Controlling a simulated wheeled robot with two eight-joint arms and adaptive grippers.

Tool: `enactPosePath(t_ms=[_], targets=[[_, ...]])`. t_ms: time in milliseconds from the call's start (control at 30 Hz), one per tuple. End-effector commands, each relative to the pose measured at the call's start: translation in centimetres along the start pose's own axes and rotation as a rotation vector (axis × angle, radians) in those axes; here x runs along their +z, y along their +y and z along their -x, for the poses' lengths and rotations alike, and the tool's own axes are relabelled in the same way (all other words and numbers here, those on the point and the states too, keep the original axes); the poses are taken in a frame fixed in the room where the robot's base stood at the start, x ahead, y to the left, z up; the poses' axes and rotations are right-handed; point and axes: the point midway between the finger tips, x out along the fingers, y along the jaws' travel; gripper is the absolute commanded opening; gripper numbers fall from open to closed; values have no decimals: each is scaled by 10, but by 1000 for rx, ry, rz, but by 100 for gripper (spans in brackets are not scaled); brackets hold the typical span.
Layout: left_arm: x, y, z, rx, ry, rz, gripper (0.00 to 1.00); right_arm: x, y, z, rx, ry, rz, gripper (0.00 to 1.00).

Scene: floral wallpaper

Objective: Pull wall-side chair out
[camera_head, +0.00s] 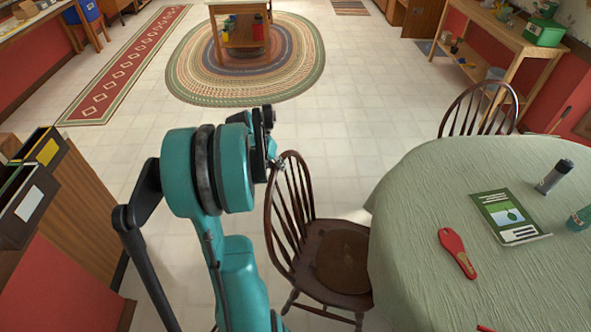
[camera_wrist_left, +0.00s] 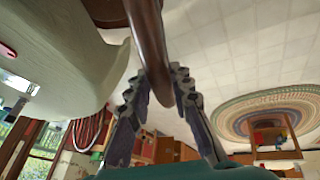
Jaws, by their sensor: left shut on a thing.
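A dark brown wooden chair (camera_head: 343,258) with a spindle back stands at the left side of the round table, its seat's right edge by the green cloth. My left gripper (camera_head: 278,164) is at the top rail of this chair's back. In the left wrist view my left gripper (camera_wrist_left: 162,76) has its two toothed fingers on either side of the dark rail (camera_wrist_left: 148,30), shut on it. A second spindle-back chair (camera_head: 480,106) stands at the table's far side. My right gripper is not in view.
The cloth-covered table (camera_head: 410,210) bears a green booklet (camera_head: 508,216), a red-handled tool (camera_head: 456,252) and a dark cylinder (camera_head: 554,177). A cabinet (camera_head: 75,205) stands at left. Pale tiled floor is clear between the chair and the oval rug (camera_head: 190,75).

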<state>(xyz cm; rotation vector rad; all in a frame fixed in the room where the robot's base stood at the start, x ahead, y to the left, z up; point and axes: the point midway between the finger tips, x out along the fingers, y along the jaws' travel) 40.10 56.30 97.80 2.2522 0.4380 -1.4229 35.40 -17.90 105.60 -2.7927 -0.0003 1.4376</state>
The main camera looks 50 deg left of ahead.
Motion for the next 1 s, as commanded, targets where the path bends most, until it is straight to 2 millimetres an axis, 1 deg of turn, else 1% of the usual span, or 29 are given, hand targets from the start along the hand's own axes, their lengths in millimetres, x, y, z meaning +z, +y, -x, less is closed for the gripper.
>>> enactPosePath(t_ms=[33, 100, 300, 767, 800, 833, 867, 1000], targets=[[0, -11, 2, -5, 0, 5, 0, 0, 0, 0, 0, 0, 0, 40], [-1, -20, 3, -5, 0, 4, 0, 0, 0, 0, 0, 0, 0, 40], [-2, -34, 6, -4, 1, 2, 0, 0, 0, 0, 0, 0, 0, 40], [-3, -37, 7, -4, 1, 1, 0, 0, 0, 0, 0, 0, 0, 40], [-3, -37, 7, -4, 1, 1, 31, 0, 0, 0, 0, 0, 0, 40], [-3, -37, 7, -4, 1, 1, 39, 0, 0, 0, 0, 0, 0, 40], [-3, -37, 7, -3, 1, 1, 42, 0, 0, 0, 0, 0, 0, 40], [-3, -36, 6, -2, 1, 1, 42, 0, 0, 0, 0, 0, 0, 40]])
